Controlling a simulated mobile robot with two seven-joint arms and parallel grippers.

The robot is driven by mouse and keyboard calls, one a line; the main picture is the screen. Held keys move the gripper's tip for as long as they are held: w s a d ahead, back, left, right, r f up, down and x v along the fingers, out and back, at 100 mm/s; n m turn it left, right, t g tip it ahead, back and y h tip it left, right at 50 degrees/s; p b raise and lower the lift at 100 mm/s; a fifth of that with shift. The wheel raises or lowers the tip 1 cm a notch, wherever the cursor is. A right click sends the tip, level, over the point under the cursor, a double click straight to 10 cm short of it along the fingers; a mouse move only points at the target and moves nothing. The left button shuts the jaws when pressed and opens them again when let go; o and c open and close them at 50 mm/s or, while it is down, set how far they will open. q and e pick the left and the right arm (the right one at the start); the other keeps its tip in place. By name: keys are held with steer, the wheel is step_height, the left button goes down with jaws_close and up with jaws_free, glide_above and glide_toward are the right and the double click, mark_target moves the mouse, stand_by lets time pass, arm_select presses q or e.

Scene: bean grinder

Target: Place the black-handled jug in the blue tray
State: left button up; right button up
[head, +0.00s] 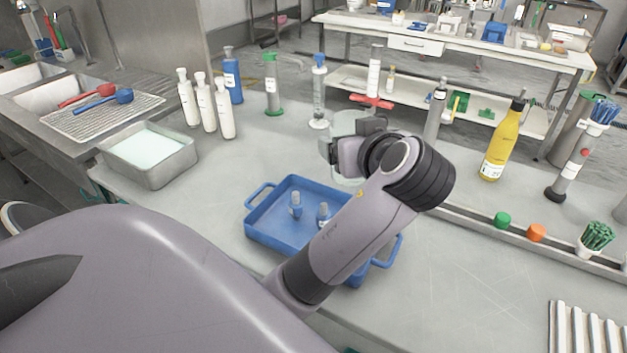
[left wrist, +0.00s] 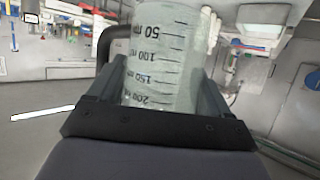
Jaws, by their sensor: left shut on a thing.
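The jug (head: 346,122) is clear, with its body partly hidden behind my left gripper (head: 349,146) in the head view. The gripper is shut on it, just beyond the far right edge of the blue tray (head: 270,228). In the left wrist view the jug (left wrist: 163,65) sits between the fingers and shows black volume marks. Its black handle (left wrist: 107,42) is at the left. My forearm covers the tray's right part. I cannot tell whether the jug touches the table. My right gripper is not in view.
A metal pan (head: 150,160) is left of the tray. White bottles (head: 206,105), a blue bottle (head: 232,75) and a green-topped cylinder (head: 272,85) stand behind it. A yellow bottle (head: 502,142) stands at right. The tray's left part has free floor.

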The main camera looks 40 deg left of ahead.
arm_select(q)
steer(key=shift+s, duration=0.1)
steer(key=shift+f, duration=0.25)
step_height(320, 180, down, 20)
steer(key=shift+r, duration=0.25)
steer(key=o, duration=0.6)
steer(key=shift+f+b, duration=0.15)
steer(key=shift+b, duration=0.15)
steer(key=o, duration=0.4)
steer(key=shift+r, duration=0.25)
